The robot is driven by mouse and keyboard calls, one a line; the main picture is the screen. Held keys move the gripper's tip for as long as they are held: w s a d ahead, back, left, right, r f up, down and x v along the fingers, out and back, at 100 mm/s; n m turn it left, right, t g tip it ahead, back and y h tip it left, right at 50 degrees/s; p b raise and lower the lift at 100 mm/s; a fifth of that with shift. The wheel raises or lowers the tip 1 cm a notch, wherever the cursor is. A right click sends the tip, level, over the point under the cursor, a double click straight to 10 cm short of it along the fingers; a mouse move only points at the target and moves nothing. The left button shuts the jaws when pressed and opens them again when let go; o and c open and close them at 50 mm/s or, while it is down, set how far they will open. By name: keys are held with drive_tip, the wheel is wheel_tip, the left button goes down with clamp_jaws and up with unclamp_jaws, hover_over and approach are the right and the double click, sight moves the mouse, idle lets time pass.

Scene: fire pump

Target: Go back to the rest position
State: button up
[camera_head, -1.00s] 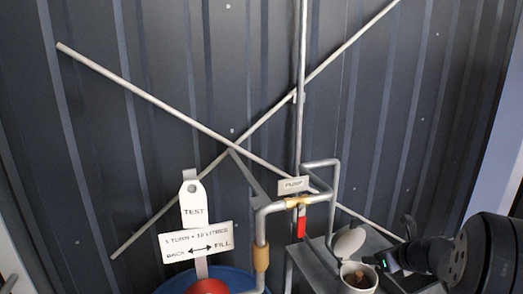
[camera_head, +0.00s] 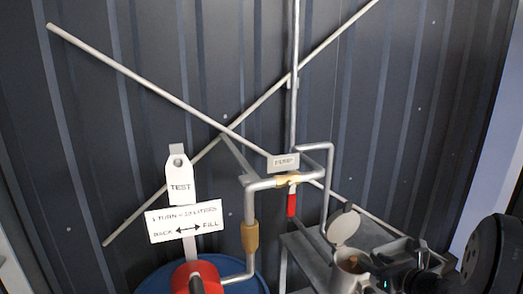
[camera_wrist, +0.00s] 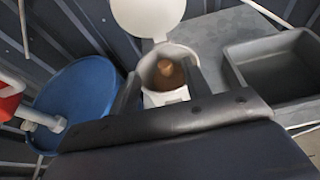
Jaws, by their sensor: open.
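My gripper (camera_wrist: 158,80) is open in the wrist view, with its two fingers spread and nothing between them that they hold. Beyond the fingertips stands a white pot (camera_wrist: 166,97) with its round lid (camera_wrist: 150,15) tipped open. A brown, rounded object (camera_wrist: 172,70) sits inside the pot. In the head view the same pot (camera_head: 350,272) is at the lower right, with its lid (camera_head: 344,229) raised. My dark arm (camera_head: 480,265) comes in from the right edge, close beside the pot. The fingertips are hard to make out there.
A grey metal shelf (camera_head: 302,254) carries the pot, and a grey tray (camera_wrist: 275,72) is to its right. A blue drum (camera_head: 160,281) with a red pump (camera_head: 196,275) stands left. A pipe with a red-handled valve (camera_head: 291,204) rises between. Signs (camera_head: 186,221) stand above the drum.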

drive_tip(key=shift+s+d+f+t+y+b, duration=0.1)
drive_tip(key=shift+s+f+t+y+b, duration=0.15)
drive_tip(key=shift+f+t+b, duration=0.65)
drive_tip(key=shift+s+d+f+t+y+b, duration=0.1)
drive_tip(key=shift+s+f+t+y+b, duration=0.15)
drive_tip(key=shift+f+b, duration=1.25)
drive_tip(key=shift+r+b, duration=0.55)
drive_tip(key=shift+a, duration=0.1)
